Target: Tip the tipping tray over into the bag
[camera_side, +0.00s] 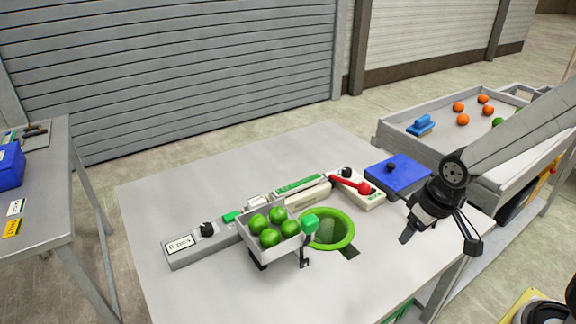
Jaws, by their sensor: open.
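The tipping tray (251,237) is a small light-grey tray on dark supports, standing on the table. It looks about level and holds several green fruits (270,237). A green knob (309,223) sits at its right end. The bag (337,243) shows as a green ring with netting inside, just right of the tray. My gripper (438,242) is open and empty, in the air over the right part of the table, to the right of the ring and apart from it and the tray.
A grey device with a counter label (181,244) lies left of the tray. A red lever (352,184) on a cream base stands behind the ring. A blue box (398,171) is near my gripper. A bin with orange fruits (462,119) is at the back right. The front-left tabletop is clear.

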